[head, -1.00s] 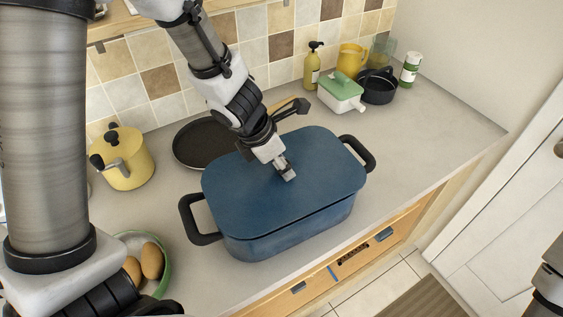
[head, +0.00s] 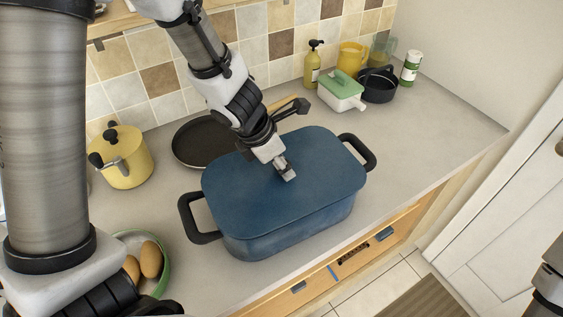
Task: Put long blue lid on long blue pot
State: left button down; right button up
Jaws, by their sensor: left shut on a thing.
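The long blue pot (head: 290,235) stands on the counter in the middle of the head view, with a black handle at each end. The long blue lid (head: 315,180) lies over the pot's top, its edges close to lined up with the rim. I cannot tell whether a thin gap remains between them. My left gripper (head: 287,172) comes down from the upper left and is shut at the middle of the lid; the lid's knob is hidden by the fingers. Part of my right arm shows at the right edge; its gripper is not visible.
A black pan (head: 190,143) lies behind the pot. A green-lidded dish (head: 340,92) and black pot (head: 378,88) stand behind. The counter's right side is clear.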

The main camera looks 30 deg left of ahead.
pick_arm(q)
jog(key=shift+f+b, duration=0.4)
jog(key=shift+c, duration=1.8)
grip_release()
